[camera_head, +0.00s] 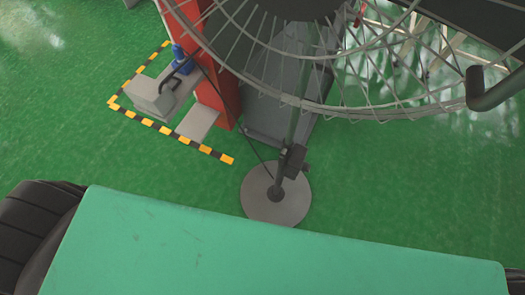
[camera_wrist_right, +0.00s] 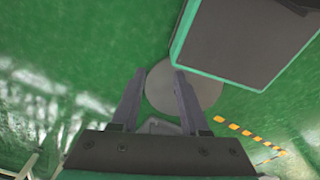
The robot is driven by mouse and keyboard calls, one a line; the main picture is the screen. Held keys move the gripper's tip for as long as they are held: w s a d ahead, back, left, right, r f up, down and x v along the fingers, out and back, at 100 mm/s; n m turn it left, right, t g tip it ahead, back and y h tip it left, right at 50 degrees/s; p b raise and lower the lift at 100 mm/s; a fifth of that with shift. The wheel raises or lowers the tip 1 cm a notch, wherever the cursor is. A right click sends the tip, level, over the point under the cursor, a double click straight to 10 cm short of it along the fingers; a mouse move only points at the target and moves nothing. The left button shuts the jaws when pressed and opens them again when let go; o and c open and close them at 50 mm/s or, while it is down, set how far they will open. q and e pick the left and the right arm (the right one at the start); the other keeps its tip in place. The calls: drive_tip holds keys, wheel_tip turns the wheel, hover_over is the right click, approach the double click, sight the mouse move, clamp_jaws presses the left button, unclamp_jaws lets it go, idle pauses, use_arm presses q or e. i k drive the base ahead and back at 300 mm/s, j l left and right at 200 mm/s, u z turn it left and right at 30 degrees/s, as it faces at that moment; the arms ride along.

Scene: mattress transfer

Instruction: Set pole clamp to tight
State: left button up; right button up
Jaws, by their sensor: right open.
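A grey pole stands on a round grey base (camera_head: 262,205) in the head view. A dark pole clamp (camera_head: 293,160) sits low on the pole, with a small knob or lever on its right side. Its setting cannot be read. Above it, a large wire fan cage (camera_head: 300,100) hides much of the upper pole. My right gripper (camera_wrist_right: 158,78) is open and empty in the right wrist view. The round base (camera_wrist_right: 208,95) shows beyond its fingers. The clamp cannot be made out there. My left gripper is in neither view.
An orange-red column (camera_head: 222,90) and a grey machine with a blue part (camera_head: 180,58) stand left of the pole. Yellow-black floor tape (camera_head: 165,130) borders them. A dark cable hangs near the pole. Green floor right of the base is clear.

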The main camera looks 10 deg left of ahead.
sight(281, 156)
drive_tip(key=i+j+z, duration=0.1)
drive_tip(key=j+z, duration=0.2)
drive_tip(key=j, duration=0.35)
drive_tip(key=j+z, duration=0.3)
drive_tip(key=j, duration=0.35)
